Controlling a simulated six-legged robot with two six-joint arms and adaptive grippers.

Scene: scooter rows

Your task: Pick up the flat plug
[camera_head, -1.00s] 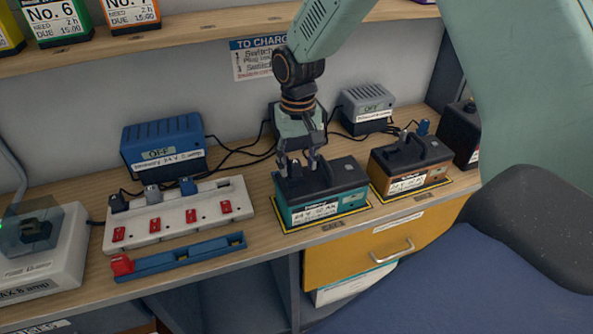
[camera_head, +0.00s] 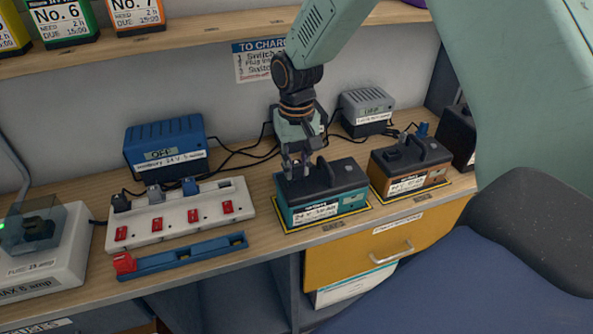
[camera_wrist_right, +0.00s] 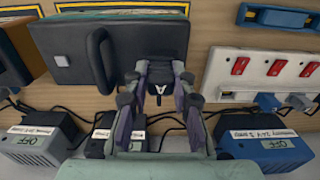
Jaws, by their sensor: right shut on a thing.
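My right gripper (camera_head: 295,174) points down at the left end of the black top of the teal battery (camera_head: 322,208). Its two fingers are closed in on a small dark plug (camera_wrist_right: 159,76) at that end. The plug is mostly hidden by the fingers, and its exact shape is hard to see. In the right wrist view my gripper (camera_wrist_right: 159,80) shows the dark plug between its fingers. The battery stands upright on a yellow-edged mat, its black handle (camera_head: 325,173) to the right of the fingers. My left gripper is not in view.
A white switch strip (camera_head: 180,222) with several red switches and plugs lies to the left, with a blue rail (camera_head: 185,255) before it. A blue charger (camera_head: 166,150) and a grey charger (camera_head: 366,112) stand behind, with black cables. An orange battery (camera_head: 408,170) stands right.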

